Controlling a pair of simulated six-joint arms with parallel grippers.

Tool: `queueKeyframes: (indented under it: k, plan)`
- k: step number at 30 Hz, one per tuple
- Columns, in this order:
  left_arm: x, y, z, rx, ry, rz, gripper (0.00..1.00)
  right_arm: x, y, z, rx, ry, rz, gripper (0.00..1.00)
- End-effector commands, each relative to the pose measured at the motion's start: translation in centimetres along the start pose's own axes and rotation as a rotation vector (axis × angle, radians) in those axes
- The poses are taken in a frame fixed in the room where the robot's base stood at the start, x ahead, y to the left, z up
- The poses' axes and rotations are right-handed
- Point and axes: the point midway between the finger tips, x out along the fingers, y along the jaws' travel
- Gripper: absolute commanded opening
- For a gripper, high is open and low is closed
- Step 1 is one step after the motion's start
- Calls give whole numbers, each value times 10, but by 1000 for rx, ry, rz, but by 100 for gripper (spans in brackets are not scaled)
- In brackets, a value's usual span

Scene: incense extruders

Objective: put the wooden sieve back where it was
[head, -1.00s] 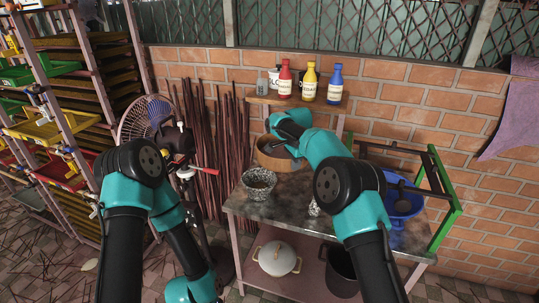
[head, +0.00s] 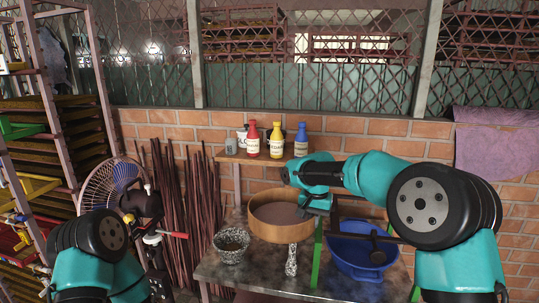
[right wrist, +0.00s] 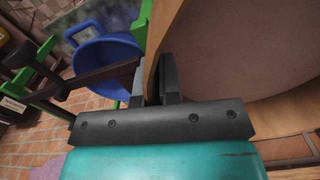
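The wooden sieve (head: 266,228) is a round, light-brown hoop with a grey-pink mesh. In the head view it is over the back of the metal table (head: 228,272), seemingly raised off it. My right gripper (head: 311,205) is at its right rim. In the right wrist view the dark fingers (right wrist: 154,88) stand either side of the sieve's wooden wall (right wrist: 178,28), shut on it. The sieve's underside contact is hidden. My left arm shows at the lower left of the head view, but its gripper is out of view.
A speckled bowl (head: 231,252) and a speckled pestle-like piece (head: 291,262) are in front of the sieve. A blue basin (head: 350,262) sits at right in a green-and-black rack (head: 317,258). Behind, a small shelf (head: 228,157) holds red, yellow and blue bottles. A fan (head: 105,185) stands left.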

Motion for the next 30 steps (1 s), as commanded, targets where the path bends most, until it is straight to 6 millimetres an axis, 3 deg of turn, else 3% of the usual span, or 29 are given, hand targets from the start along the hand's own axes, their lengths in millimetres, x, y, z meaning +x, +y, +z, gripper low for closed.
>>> queueKeyframes:
  k: [9,15,30]
  plan:
    - [0,0,0,0,0,0,43,-18,72,44,-246,0,-2,0]
    - [0,0,0,0,0,0,43,-21,101,66,-356,-1,-3,0]
    - [0,0,0,0,0,0,43,-21,107,72,-385,-1,-4,0]
